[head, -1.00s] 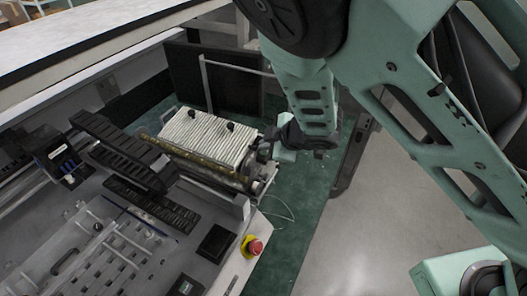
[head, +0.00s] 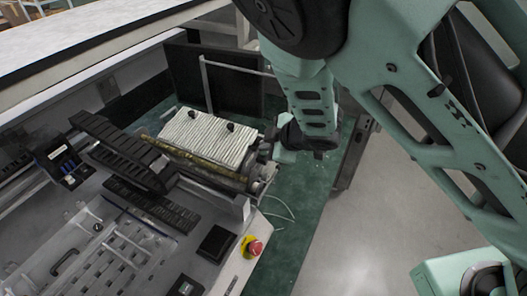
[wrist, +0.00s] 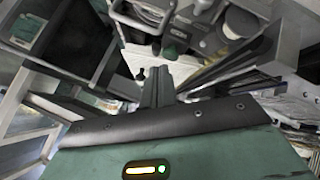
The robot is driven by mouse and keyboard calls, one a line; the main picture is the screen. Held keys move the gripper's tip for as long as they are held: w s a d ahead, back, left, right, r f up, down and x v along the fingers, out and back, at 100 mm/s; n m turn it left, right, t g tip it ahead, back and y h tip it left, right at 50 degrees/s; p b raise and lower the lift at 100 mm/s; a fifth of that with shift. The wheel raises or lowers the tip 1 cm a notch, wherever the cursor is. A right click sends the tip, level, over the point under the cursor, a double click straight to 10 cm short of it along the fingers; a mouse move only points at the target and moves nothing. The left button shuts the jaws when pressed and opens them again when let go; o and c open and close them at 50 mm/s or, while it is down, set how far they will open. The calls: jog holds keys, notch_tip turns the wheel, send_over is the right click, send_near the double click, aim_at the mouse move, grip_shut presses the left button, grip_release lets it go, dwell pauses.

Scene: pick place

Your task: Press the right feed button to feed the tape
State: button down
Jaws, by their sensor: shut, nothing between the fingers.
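My gripper (wrist: 157,86) shows in the wrist view as two dark fingers pressed together, with nothing between them. They point at the end of a machine fitted with reels (wrist: 240,22). In the head view my gripper (head: 266,150) is small, at the right end of the feeder bank (head: 208,137), which has a white ridged top. The right feed button is too small to make out in either view. I cannot tell whether the fingertips touch anything.
A red emergency stop button (head: 255,248) on a yellow base sits on the machine's front edge. A dark panel (head: 235,85) stands behind the feeder bank. Loose white cables (head: 282,210) hang over the green floor. Grey floor (head: 350,240) lies open at the right.

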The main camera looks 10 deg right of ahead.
jog(key=shift+f, duration=0.1)
dwell(0.5)
jog(key=shift+f+b, duration=0.4)
jog(key=shift+f, duration=0.1)
dwell(0.4)
jog(key=shift+r+p, duration=0.35)
jog(key=shift+r, duration=0.25)
notch_tip(320, 180, up, 6)
jog(key=p, duration=0.4)
jog(key=shift+p, duration=0.35)
dwell(0.6)
